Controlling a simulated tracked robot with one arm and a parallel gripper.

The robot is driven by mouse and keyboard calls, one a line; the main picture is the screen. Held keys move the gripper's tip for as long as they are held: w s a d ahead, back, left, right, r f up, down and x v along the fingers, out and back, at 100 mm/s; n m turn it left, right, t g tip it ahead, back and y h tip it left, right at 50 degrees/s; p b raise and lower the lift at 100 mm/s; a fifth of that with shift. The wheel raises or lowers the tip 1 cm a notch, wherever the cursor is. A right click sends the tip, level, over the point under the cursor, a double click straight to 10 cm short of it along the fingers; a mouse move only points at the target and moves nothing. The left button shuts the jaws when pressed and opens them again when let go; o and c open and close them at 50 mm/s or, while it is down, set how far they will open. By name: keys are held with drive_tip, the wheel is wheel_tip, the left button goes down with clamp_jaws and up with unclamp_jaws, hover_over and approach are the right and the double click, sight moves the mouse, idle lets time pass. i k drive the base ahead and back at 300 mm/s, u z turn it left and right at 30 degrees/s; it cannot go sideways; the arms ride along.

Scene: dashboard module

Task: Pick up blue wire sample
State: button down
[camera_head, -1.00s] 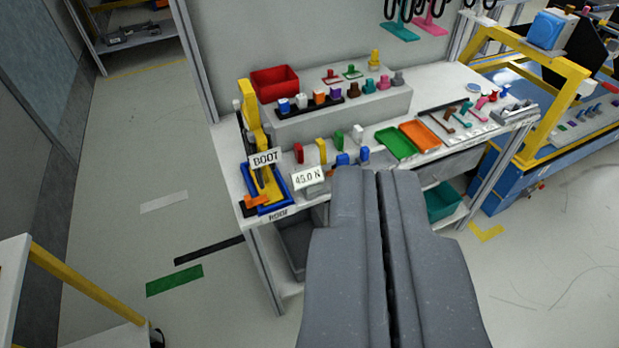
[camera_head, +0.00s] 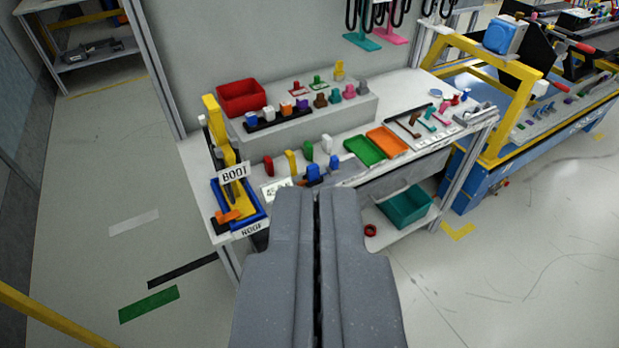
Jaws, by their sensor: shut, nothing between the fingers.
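Two small blue pieces stand close together near the front of the white workbench (camera_head: 190,165): a taller blue piece (camera_head: 335,161) and a lower blue piece (camera_head: 313,173). I cannot tell for sure which one is the blue wire sample. They form part of a group with a red piece (camera_head: 268,166), a yellow piece (camera_head: 291,162), a green piece (camera_head: 309,151) and a white piece (camera_head: 327,144). My gripper (camera_head: 317,192) is shut and empty. In the picture its tips appear just below the blue pieces, with no visible contact.
A green tray (camera_head: 365,150) and an orange tray (camera_head: 387,142) lie to the right. A raised grey step (camera_head: 290,133) holds more parts. A teal bin (camera_head: 405,208) sits below.

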sight(312, 170)
drive_tip(key=u, duration=0.35)
drive_tip(key=i, duration=1.35)
drive_tip(key=z, duration=0.55)
